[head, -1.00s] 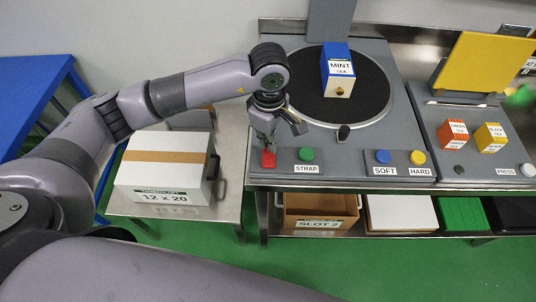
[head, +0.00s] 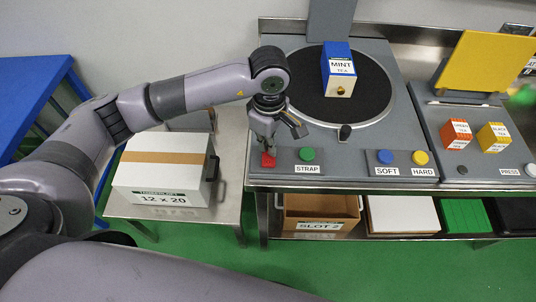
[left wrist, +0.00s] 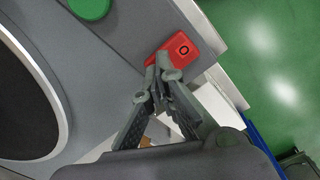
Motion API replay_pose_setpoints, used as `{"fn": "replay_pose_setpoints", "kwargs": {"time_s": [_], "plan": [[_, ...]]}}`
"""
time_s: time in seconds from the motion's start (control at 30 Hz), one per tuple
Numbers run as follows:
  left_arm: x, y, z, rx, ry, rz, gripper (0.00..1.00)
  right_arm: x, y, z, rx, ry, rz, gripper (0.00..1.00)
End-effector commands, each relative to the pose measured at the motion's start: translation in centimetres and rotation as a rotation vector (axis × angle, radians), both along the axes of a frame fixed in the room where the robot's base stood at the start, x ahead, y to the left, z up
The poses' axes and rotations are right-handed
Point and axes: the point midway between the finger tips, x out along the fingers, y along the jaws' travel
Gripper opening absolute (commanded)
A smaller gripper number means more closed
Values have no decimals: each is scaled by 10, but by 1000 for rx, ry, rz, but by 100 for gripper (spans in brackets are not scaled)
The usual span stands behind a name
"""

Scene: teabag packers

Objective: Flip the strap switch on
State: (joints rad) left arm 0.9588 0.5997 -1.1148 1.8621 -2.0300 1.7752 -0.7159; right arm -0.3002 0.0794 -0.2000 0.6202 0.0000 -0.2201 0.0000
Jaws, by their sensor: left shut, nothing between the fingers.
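The strap switch is a small red rocker (head: 268,160) at the front left corner of the grey console, left of the STRAP label (head: 307,169). In the left wrist view the red switch (left wrist: 188,46) shows a black "O" on its face. My left gripper (head: 267,147) is shut and empty, pointing down at the switch. In the left wrist view its fingertips (left wrist: 165,70) are at the near edge of the red switch, touching or almost touching it. The fingertips hide part of the switch. My right gripper is not in view.
A green button (head: 307,154) sits right of the switch. Behind is a round dark turntable (head: 380,95) with a blue MINT tea box (head: 342,65). A white carton (head: 160,180) stands on a side table at left. Blue (head: 385,157) and yellow (head: 421,158) buttons are further right.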

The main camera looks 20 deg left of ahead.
Motion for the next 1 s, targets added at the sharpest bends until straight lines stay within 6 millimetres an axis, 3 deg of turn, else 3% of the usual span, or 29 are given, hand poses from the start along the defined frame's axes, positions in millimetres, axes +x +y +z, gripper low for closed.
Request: {"fn": "replay_pose_setpoints", "kwargs": {"time_s": [0.37,1.0], "plan": [[0,0,-2,0,1,0,0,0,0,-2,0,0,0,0],[0,0,48,0,-2,0,0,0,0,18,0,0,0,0]]}}
